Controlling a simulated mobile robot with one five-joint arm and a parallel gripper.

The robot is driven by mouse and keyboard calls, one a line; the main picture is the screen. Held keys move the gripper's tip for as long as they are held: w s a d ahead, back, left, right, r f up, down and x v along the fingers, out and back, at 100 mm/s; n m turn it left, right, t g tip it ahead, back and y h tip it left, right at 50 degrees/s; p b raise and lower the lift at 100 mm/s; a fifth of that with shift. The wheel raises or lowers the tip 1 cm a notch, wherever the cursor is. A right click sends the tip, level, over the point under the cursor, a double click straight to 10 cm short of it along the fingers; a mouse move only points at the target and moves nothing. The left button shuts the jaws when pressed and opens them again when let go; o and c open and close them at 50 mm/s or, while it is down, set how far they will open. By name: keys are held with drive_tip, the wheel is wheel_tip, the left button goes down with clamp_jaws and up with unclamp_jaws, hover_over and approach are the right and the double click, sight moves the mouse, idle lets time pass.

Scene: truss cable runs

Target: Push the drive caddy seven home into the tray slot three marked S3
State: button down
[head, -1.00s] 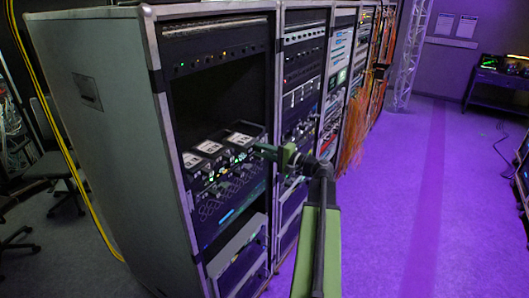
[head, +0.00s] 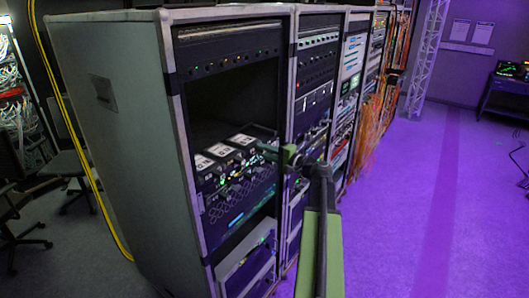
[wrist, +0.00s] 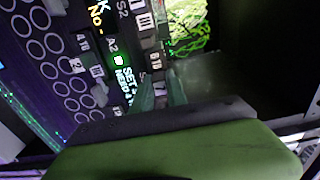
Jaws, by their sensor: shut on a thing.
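My gripper (head: 268,149) reaches from the right to the front of the open equipment rack, at the right end of the row of caddies. In the wrist view its fingers (wrist: 162,90) are closed on a small dark part with a white label that seems to read 7, the drive caddy seven (wrist: 159,87). Most of the caddy is hidden by the fingers and the dark surroundings. The tray (wrist: 124,28) carries an S2 mark near the top. I cannot read an S3 mark. How deep the caddy sits in a slot cannot be told.
Three white-labelled blocks, one of them a left block (head: 203,162), stand in the rack bay. More racks (head: 318,90) run back to the right. The purple floor (head: 400,220) is open.

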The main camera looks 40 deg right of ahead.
drive_tip(key=shift+w, duration=0.1)
drive_tip(key=shift+w+a, duration=0.2)
drive_tip(key=shift+w, duration=0.5)
drive_tip(key=c, duration=1.3)
unclamp_jaws()
drive_tip(key=shift+o, duration=0.2)
drive_tip(key=shift+s, duration=0.1)
drive_tip(key=v, duration=1.7)
drive_tip(key=shift+s, duration=0.15)
drive_tip(key=shift+f, duration=0.15)
